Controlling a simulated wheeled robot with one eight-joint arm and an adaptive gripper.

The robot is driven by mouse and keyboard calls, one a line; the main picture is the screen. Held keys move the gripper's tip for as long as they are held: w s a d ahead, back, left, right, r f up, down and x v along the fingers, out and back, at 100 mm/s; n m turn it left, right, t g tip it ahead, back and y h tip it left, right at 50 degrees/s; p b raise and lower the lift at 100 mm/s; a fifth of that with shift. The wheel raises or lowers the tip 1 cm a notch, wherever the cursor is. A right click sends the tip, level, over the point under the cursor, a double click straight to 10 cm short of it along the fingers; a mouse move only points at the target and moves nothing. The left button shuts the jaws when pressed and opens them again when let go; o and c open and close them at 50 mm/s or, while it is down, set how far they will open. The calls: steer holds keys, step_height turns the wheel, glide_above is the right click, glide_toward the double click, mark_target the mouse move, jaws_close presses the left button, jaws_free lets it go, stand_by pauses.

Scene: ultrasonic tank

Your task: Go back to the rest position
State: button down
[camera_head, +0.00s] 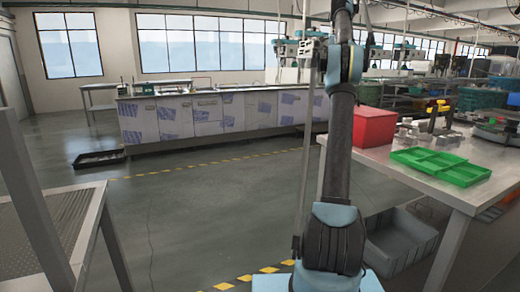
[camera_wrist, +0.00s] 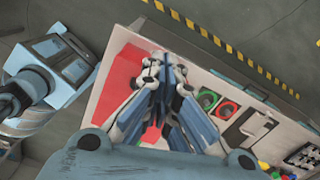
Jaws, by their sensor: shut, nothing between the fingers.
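My arm stands upright in the middle of the head view, in front of the floor and the right-hand bench. My gripper (camera_wrist: 162,66) shows in the wrist view with its fingers drawn together and nothing held. Below it in that view lie a red surface (camera_wrist: 120,78) and a pale bench top (camera_wrist: 98,112), apart from the fingers as far as I can tell. In the head view the gripper's fingertips cannot be made out.
The right-hand bench (camera_head: 400,184) holds a red box (camera_head: 375,128) and green trays (camera_head: 440,166). A grey bin (camera_head: 400,240) stands beneath it. A metal table (camera_head: 65,215) is at left, and a long cabinet (camera_head: 170,120) stands behind.

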steer(key=s+a+f+n, duration=0.3)
steer(key=s+a+n, duration=0.2)
steer(key=s, duration=0.4)
steer(key=s+a+f+n, duration=0.4)
steer(key=s+a+n, duration=0.1)
steer(key=s, duration=0.3)
steer(key=s+a+f+n, duration=0.3)
steer(key=s+a+n, duration=0.15)
steer(key=s, duration=0.45)
steer(key=s+a+f+n, duration=0.2)
steer(key=s+f+n, duration=0.2)
steer(key=s+f, duration=0.5)
steer(key=s+a+f+n+t, duration=0.1)
steer(key=s+f+n, duration=0.4)
steer(key=s+f, duration=0.5)
steer(key=s+a+f+n, duration=0.3)
steer(key=s+f+n, duration=0.2)
steer(key=s+f, duration=0.5)
step_height(320, 180, down, 6)
steer(key=shift+s+f+t, duration=0.25)
steer(key=shift+t, duration=0.05)
